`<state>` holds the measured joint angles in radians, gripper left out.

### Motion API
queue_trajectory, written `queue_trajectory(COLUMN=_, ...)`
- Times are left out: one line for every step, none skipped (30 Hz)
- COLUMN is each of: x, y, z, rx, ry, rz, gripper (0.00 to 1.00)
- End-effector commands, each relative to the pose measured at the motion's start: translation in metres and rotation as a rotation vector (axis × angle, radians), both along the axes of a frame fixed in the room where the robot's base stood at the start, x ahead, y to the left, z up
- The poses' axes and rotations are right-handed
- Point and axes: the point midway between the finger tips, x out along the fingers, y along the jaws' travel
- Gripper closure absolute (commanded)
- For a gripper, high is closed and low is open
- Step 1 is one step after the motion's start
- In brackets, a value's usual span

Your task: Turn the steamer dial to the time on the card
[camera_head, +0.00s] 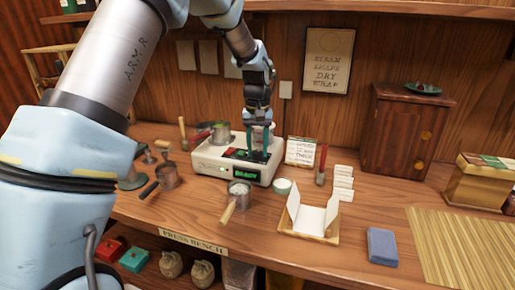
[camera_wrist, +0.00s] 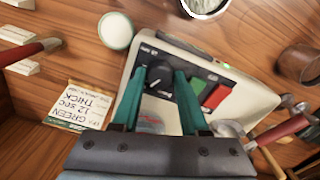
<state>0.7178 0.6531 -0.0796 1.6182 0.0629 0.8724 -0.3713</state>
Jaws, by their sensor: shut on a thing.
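The steamer (camera_head: 212,162) is a cream box on the bench with a small green display that seems to read "READY". Its black dial (camera_wrist: 158,80) shows in the wrist view, beside a green and a red button. My gripper (camera_head: 257,156) points down over the steamer, and its two teal fingers (camera_wrist: 160,74) are shut on the dial from both sides. A white pointer line shows on the dial, but its scale is too small to read. The card (camera_head: 300,151) stands right of the steamer; in the wrist view the card (camera_wrist: 85,105) reads "GREEN 12 SEC THICK".
A handled cup of pale stuff (camera_head: 239,190) stands in front of the steamer, and a metal pot (camera_head: 168,175) to its left.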

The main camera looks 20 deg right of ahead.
Motion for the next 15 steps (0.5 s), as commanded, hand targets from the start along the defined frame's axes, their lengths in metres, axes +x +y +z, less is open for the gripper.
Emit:
queue_trajectory(x=-0.0006, y=-0.0004, z=0.0, rx=0.0, ry=0.001, rz=-0.011, gripper=1.0)
queue_trajectory(x=-0.0006, y=-0.0004, z=0.0, rx=0.0, ry=0.001, rz=-0.017, gripper=1.0)
queue_trajectory(x=-0.0006, y=-0.0003, z=-0.0001, rx=0.0, ry=0.001, rz=-0.024, gripper=1.0)
queue_trajectory(x=-0.0006, y=-0.0003, z=-0.0001, rx=0.0, ry=0.001, rz=-0.028, gripper=1.0)
queue_trajectory(x=-0.0006, y=-0.0003, z=-0.0001, rx=0.0, ry=0.001, rz=-0.032, gripper=1.0)
queue_trajectory(x=-0.0006, y=-0.0003, z=-0.0001, rx=0.0, ry=0.001, rz=-0.036, gripper=1.0)
queue_trajectory(x=-0.0006, y=-0.0003, z=-0.0001, rx=0.0, ry=0.001, rz=-0.037, gripper=1.0)
queue_trajectory(x=-0.0006, y=-0.0003, z=-0.0002, rx=0.0, ry=0.001, rz=-0.039, gripper=1.0)
queue_trajectory(x=-0.0006, y=-0.0003, z=-0.0002, rx=0.0, ry=0.001, rz=-0.04, gripper=1.0)
queue_trajectory(x=-0.0006, y=-0.0003, z=-0.0002, rx=0.0, ry=0.001, rz=-0.04, gripper=1.0)
queue_trajectory(x=-0.0006, y=-0.0003, z=-0.0002, rx=0.0, ry=0.001, rz=-0.04, gripper=1.0)
queue_trajectory(x=-0.0006, y=-0.0003, z=-0.0002, rx=0.0, ry=0.001, rz=-0.04, gripper=1.0)
queue_trajectory(x=-0.0007, y=-0.0002, z=-0.0002, rx=0.0, ry=0.001, rz=-0.04, gripper=1.0)
queue_trajectory(x=-0.0006, y=-0.0001, z=-0.0002, rx=0.0, ry=0.001, rz=-0.04, gripper=1.0)
queue_trajectory(x=-0.0006, y=-0.0001, z=-0.0002, rx=0.0, ry=0.001, rz=-0.04, gripper=1.0)
